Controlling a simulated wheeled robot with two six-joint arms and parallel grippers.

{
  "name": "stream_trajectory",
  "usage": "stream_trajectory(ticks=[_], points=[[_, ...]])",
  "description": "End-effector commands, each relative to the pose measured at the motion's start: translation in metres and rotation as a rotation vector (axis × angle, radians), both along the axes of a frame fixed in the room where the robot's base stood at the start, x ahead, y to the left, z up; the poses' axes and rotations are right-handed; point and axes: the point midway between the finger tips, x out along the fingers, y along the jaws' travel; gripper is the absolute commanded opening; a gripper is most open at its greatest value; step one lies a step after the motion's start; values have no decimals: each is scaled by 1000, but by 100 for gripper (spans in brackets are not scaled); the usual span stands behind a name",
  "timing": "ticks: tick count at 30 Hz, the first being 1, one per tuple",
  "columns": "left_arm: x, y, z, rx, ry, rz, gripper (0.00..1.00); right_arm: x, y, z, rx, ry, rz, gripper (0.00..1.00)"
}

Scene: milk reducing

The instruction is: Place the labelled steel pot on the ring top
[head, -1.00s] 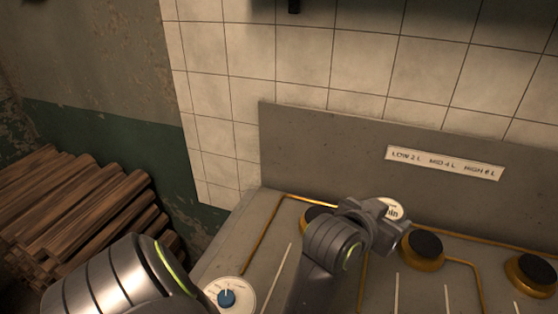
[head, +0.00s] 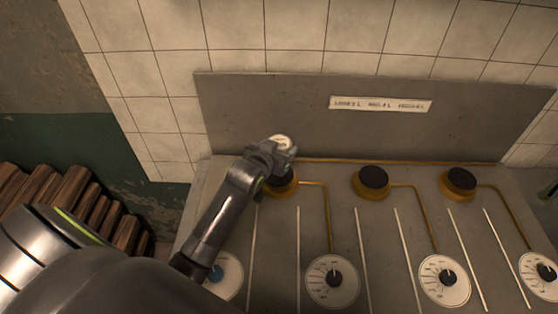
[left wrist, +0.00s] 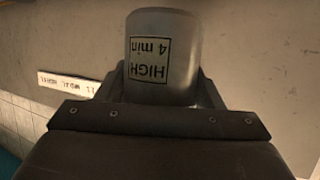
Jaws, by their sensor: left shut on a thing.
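My left gripper (head: 272,156) is shut on the labelled steel pot (head: 283,142), over the left burner. In the left wrist view the pot (left wrist: 185,45) is a pale grey cylinder. Its white label appears upside down there and reads "HIGH 4 min". The left burner (head: 284,185), a black-topped brass ring, is partly hidden by the gripper. I cannot tell whether the pot touches it. The middle burner (head: 372,179) and right burner (head: 459,181) are bare. My right gripper is not in view.
The grey stove has dials below the burners, including a middle dial (head: 333,281) and a right dial (head: 444,280). White strips divide its front. A back panel (head: 270,105) with a label strip (head: 380,104) rises behind. Logs (head: 60,200) lie at the left.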

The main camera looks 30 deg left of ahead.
Motion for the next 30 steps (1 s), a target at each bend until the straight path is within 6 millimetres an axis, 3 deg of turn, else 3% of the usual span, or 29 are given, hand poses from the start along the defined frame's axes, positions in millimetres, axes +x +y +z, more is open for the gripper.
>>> stream_trajectory(ticks=[12, 25, 26, 30], points=[[0, -1, -46, 1, -1, -1, 32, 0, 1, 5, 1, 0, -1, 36], [0, -1, -53, 1, -3, -1, 32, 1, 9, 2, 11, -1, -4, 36], [0, -1, -53, 1, -1, -1, 65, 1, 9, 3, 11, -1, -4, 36], [0, -1, -53, 1, -1, -1, 83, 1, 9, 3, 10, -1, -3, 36]])
